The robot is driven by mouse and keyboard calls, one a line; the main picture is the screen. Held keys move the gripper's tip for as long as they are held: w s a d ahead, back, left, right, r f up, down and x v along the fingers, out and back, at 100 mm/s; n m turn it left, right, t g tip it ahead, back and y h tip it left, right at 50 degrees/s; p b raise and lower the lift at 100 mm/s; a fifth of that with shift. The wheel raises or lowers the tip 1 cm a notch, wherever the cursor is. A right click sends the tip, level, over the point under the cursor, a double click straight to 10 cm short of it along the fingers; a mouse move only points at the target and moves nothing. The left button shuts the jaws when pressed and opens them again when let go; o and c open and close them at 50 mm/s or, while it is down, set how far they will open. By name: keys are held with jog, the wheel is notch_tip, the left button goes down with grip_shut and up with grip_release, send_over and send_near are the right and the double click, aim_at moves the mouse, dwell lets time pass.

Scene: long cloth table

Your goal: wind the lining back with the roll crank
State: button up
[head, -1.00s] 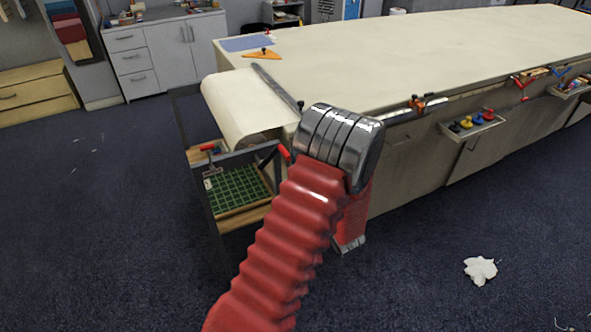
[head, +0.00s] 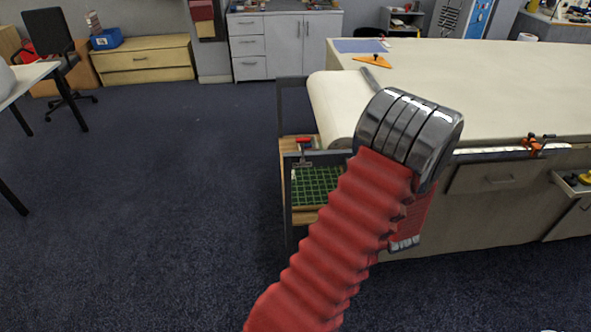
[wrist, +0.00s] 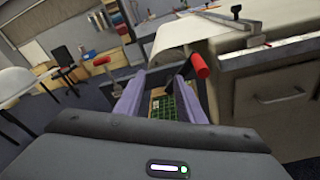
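The cream lining (head: 335,108) hangs over the left end of the long table, on a roll in a dark frame (head: 284,170). It also shows in the wrist view (wrist: 178,38). The red grip of the crank (wrist: 200,65) is in the wrist view, ahead of my right finger and slightly right of it. In the head view my arm hides the crank. My gripper (wrist: 162,80) has its two purple-grey fingers spread apart, with no object held between them. In the head view my gripper is hidden behind my arm.
A red-handled tool (head: 303,142) stands above a green gridded mat (head: 318,186) on the shelf below the roll. An orange clamp (head: 537,145) sits on the table's front edge. A white table (head: 30,78) and black chair (head: 55,50) stand left. The carpet between is clear.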

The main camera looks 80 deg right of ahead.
jog(key=w+d+r+m+y, duration=0.2)
jog(key=w+r, duration=0.2)
jog(key=w, duration=0.8)
jog(key=w+d+r+m+y, duration=0.15)
jog(key=w+r, duration=0.25)
jog(key=w, duration=0.9)
jog(key=w+a+r+m+t+y, duration=0.1)
jog(key=w+a+r+m, duration=0.25)
jog(key=w+a, duration=0.6)
jog(key=w+a+r+m+y, duration=0.2)
jog(key=w+a+r, duration=0.35)
jog(key=w, duration=0.75)
jog(key=w+a+r+m+y, duration=0.1)
jog(key=w+a+m+y, duration=0.15)
jog(key=a, duration=1.05)
jog(key=w+a+r+m+y, duration=0.15)
jog(key=w+a, duration=0.25)
jog(key=a, duration=0.8)
jog(key=s+a+m+y, duration=0.1)
jog(key=s+a, duration=0.3)
jog(key=a, duration=0.7)
jog(key=s+a+f+m+y, duration=0.1)
jog(key=s+a+y, duration=0.3)
jog(key=a, duration=0.8)
jog(key=shift+s+a+f+m+g, duration=0.2)
jog(key=shift+a+m+g, duration=0.1)
jog(key=shift+m, duration=0.4)
